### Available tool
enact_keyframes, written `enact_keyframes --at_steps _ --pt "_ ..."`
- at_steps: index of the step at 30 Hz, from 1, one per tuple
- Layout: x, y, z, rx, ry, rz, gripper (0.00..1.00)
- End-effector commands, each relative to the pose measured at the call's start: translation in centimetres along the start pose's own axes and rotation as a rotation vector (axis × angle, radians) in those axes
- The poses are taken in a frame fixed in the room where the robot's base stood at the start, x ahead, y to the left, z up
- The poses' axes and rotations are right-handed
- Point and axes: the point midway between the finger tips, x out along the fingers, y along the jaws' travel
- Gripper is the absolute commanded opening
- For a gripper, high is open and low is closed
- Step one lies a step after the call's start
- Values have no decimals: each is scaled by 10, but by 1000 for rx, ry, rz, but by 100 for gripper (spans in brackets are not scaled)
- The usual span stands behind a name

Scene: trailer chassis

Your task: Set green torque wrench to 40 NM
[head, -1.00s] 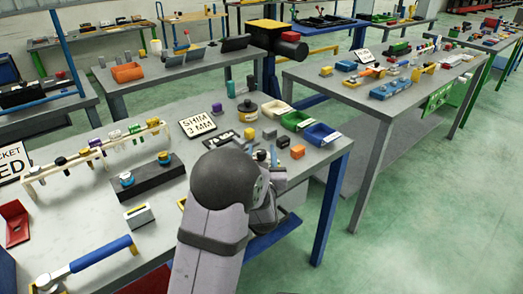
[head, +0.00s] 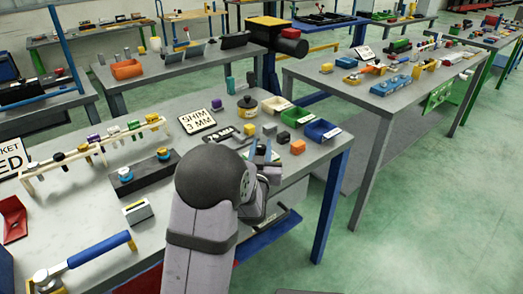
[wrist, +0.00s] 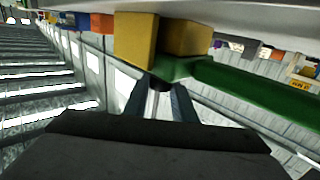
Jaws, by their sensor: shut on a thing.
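The green torque wrench shows in the wrist view as a long green bar (wrist: 250,92) running off to the right, with a green end by my fingertips. My gripper (wrist: 157,82) is shut on the wrench at this end; its fingers hide the exact contact. Two yellow blocks (wrist: 136,40) (wrist: 188,38) sit just beyond the fingertips; I cannot tell whether they belong to the wrench. In the head view my gripper (head: 264,152) is at the bench's right part, with the wrench hidden behind my arm.
A blue-handled wrench (head: 98,254) lies at the bench's front left. A rack (head: 98,150) is at left.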

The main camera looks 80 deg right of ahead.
Motion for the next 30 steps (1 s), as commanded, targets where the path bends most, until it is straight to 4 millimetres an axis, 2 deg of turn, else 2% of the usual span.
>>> enact_keyframes --at_steps 9,21,22,24,30 --pt "0 -1 0 0 4 135 2" --pt "-1 -1 -1 1 2 155 2" --pt "-1 -1 -1 1 2 155 26" --pt "-1 -1 -1 1 2 154 43" --pt "-1 0 -1 1 0 155 43"
